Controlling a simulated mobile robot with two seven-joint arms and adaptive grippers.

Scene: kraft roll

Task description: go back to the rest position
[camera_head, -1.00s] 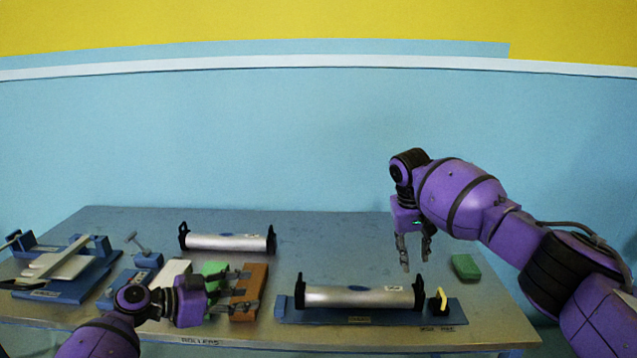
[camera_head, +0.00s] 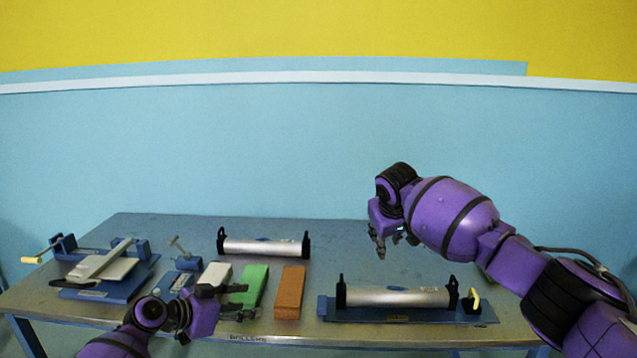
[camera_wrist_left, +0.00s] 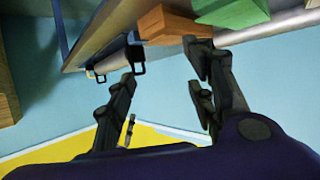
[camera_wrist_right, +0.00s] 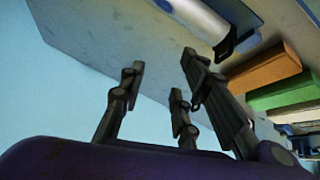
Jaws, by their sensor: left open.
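My left gripper (camera_head: 240,298) is open and empty, low over the front edge of the table by the white and green blocks. My right gripper (camera_head: 388,246) is raised above the table, behind the front roller, fingers pointing down. In the right wrist view (camera_wrist_right: 162,68) its fingers are apart and empty.
The table (camera_head: 345,240) holds a front roller on a blue base (camera_head: 395,297), a back roller (camera_head: 263,247), and white (camera_head: 215,275), green (camera_head: 252,285) and orange (camera_head: 289,292) blocks. A blue clamp fixture (camera_head: 105,272) stands at left. The table's back middle is clear.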

